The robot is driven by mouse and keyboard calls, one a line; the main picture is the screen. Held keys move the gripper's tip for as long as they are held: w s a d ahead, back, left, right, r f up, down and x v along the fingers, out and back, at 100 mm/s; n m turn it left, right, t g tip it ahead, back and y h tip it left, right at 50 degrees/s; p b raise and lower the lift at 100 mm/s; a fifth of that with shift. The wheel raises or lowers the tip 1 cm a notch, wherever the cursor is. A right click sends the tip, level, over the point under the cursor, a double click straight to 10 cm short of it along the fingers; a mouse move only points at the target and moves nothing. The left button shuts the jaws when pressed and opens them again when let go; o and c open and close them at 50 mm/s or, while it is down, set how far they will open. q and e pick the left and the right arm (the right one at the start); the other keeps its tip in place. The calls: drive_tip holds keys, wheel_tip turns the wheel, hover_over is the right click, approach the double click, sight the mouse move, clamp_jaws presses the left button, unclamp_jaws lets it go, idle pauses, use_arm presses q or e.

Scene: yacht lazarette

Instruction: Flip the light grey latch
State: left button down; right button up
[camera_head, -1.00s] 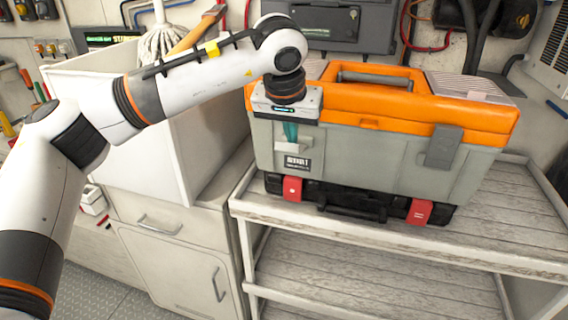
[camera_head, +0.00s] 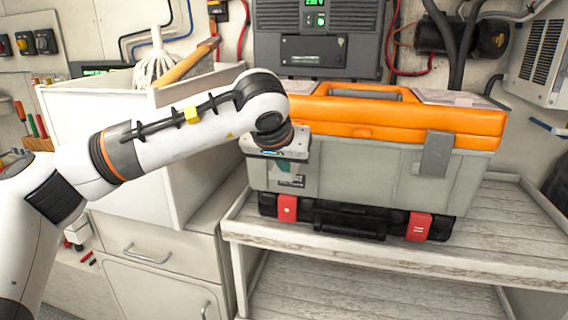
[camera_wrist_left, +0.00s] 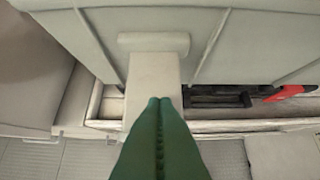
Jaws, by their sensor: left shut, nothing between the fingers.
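The light grey latch (camera_wrist_left: 153,66) is on the front of the grey toolbox (camera_head: 350,173) with the orange lid. In the left wrist view its bar lies against the box wall and its flat flap extends down the picture. My left gripper (camera_head: 283,170) is at the front left of the toolbox, pointing down. In the left wrist view its green fingers (camera_wrist_left: 160,101) are shut and empty, with their tips over the lower end of the flap; contact cannot be told. In the head view my gripper mostly hides the latch. My right gripper is out of view.
A darker grey latch (camera_head: 436,154) is on the toolbox's right front. Below the toolbox is a black case (camera_head: 345,219) with red clasps, on a slatted shelf (camera_head: 500,245). A white bin (camera_head: 185,165) with a mop stands to the left. The shelf's right side is clear.

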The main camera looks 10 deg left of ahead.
use_arm(q)
drive_tip(key=shift+f, duration=0.25)
drive_tip(key=shift+r, duration=0.1)
